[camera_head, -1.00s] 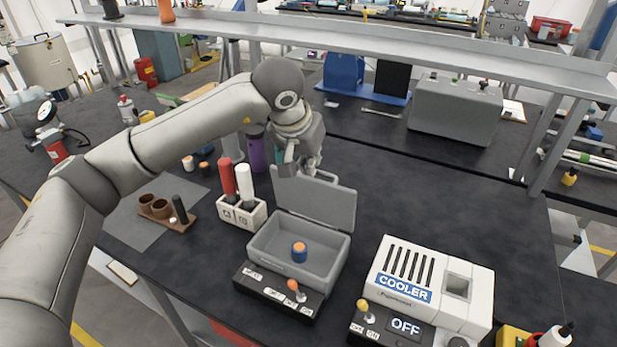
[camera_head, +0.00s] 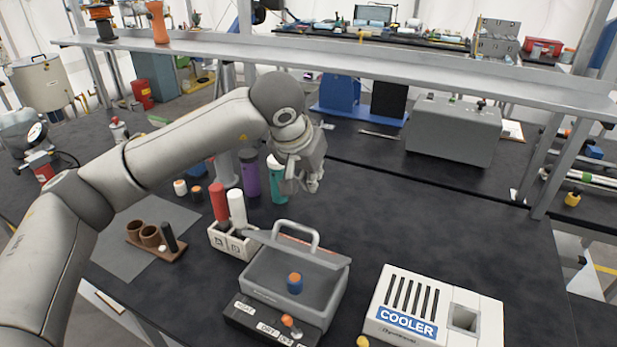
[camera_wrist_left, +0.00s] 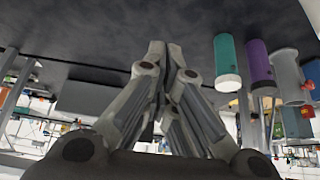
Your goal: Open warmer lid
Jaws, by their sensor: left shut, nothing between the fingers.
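The warmer (camera_head: 272,293) is a grey box on a dark base with an orange-topped knob, at the front middle in the head view. Its grey lid (camera_head: 330,258) stands partly open over the rear of the box, with a pale loop handle (camera_head: 312,238) on its upper side. A blue and orange round item (camera_head: 294,284) shows inside the box. My left gripper (camera_head: 302,188) is shut and empty, above and behind the lid, apart from the handle. In the left wrist view its closed fingers (camera_wrist_left: 158,52) show with nothing between them. My right gripper is not in view.
A white cooler (camera_head: 425,300) stands right of the warmer. A white rack (camera_head: 232,242) with red and white tubes stands close on its left. Purple (camera_head: 249,176) and teal (camera_head: 277,184) bottles stand behind the rack. The bench right of the lid is clear.

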